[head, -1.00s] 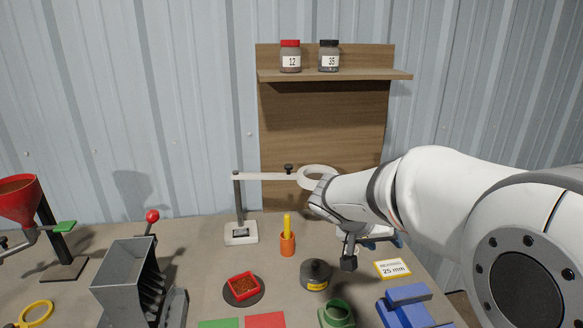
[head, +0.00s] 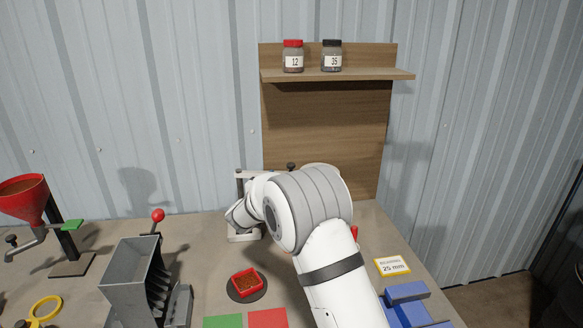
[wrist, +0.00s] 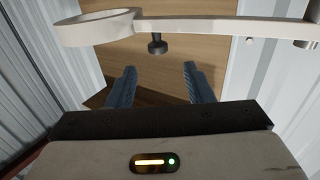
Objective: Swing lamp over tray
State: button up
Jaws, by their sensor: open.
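The lamp has a post (head: 240,190) on a pale base at the back of the bench. Its dark knob (head: 291,166) shows above my arm, and most of its ring head is hidden behind it. In the wrist view the ring (wrist: 90,28), the pale lamp arm (wrist: 200,27) and the knob (wrist: 157,43) cross the top. My gripper (wrist: 161,84) is open and empty, its fingers apart below the knob in that picture.
A grey chute (head: 135,285) and a red funnel (head: 25,200) stand to the left. Green (head: 223,322) and red (head: 268,318) squares lie in front. A blue block (head: 407,305) and a 25 mm card (head: 392,267) are right. A wooden shelf (head: 340,74) holds two jars.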

aim_at(289, 167)
jog(key=p+x, duration=0.2)
jog(key=x, duration=0.4)
jog(key=shift+w+d+r+p, duration=0.1)
jog(key=shift+d+p, duration=0.05)
jog(key=shift+p, duration=0.2)
jog(key=shift+w+d, duration=0.15)
jog(key=shift+w, duration=0.25)
jog(key=shift+c, duration=0.4)
grip_shut()
